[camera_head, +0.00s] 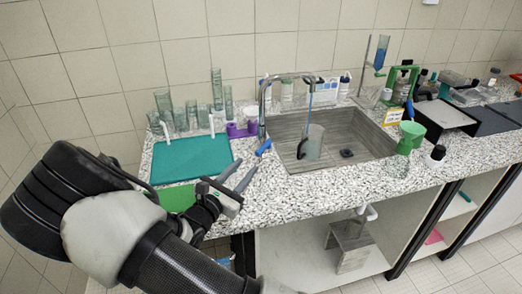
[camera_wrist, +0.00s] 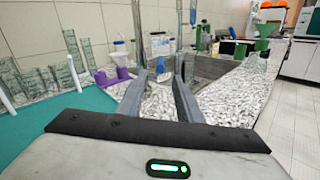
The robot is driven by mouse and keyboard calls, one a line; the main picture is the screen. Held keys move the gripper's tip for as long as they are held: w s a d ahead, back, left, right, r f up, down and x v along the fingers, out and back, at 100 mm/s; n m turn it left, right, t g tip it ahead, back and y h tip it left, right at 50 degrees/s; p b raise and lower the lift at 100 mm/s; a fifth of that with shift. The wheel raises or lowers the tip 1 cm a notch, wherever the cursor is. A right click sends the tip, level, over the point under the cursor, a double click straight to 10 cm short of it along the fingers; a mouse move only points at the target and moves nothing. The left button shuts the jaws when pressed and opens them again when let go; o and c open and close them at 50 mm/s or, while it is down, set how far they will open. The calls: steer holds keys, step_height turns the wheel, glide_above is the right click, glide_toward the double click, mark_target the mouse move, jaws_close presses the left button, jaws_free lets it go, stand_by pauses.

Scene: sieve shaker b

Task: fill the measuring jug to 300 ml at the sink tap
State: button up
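The clear measuring jug (camera_head: 312,143) stands upright in the sink basin (camera_head: 364,128), under the spout of the tap (camera_head: 264,103). A thin blue stream (camera_head: 309,101) runs from the spout down toward the jug. The water level and the jug's marks are too small to read. A small blue lever-like piece (camera_head: 263,148) sits at the sink's left front, near the tap. My gripper (camera_head: 242,168) is open and empty, to the left of the sink and apart from the jug. In the wrist view its two fingers (camera_wrist: 159,76) are spread over the speckled counter.
A teal mat (camera_head: 190,160) lies left of the sink with glassware (camera_head: 182,116) behind it. A purple holder (camera_head: 242,129) stands between mat and tap. A green funnel-shaped vessel (camera_head: 410,137) stands at the sink's right.

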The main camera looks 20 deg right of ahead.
mark_target(261, 148)
steer(key=x, duration=1.1)
jaws_close()
